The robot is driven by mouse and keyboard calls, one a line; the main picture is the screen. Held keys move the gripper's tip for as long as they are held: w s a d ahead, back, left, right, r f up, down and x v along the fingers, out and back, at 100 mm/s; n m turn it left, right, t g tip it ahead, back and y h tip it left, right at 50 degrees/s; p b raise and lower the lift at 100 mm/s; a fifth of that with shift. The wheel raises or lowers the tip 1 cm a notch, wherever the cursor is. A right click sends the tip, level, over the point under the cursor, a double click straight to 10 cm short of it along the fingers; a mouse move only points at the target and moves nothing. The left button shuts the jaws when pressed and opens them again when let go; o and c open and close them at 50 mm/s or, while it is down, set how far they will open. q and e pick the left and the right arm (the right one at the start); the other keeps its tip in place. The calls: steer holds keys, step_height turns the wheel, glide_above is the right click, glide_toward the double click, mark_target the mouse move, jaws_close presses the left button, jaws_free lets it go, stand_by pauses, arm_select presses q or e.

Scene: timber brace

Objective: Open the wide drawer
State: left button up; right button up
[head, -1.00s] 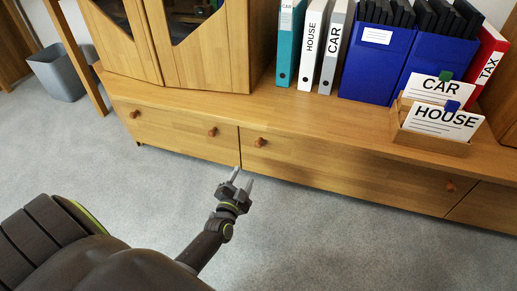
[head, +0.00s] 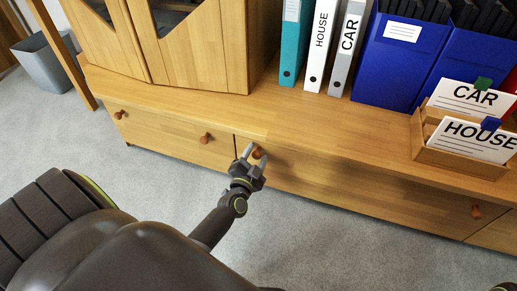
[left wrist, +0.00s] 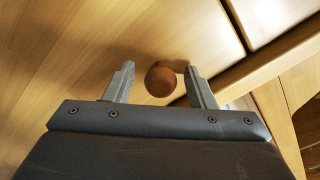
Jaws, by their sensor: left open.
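The wide drawer (head: 350,185) is the long wooden front in the low cabinet, and its front looks flush with the cabinet. It has a round brown left knob (head: 258,153) and a right knob (head: 476,212). My left gripper (head: 252,153) is open at the left knob. In the left wrist view the knob (left wrist: 160,79) lies between the two spread fingertips (left wrist: 158,82), with gaps on both sides. I cannot tell how deep the fingers reach along it. A small dark part at the bottom right edge may be my right arm; its gripper does not show.
A narrower drawer (head: 170,138) with two knobs is to the left. On the cabinet top stand several binders (head: 322,45), blue file boxes (head: 397,60) and a wooden card holder (head: 460,160). A grey bin (head: 42,65) stands at the far left. The grey carpet (head: 340,245) in front is clear.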

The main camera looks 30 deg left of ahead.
arm_select(q)
steer(key=shift+w, duration=0.15)
jaws_close()
stand_by(0.4)
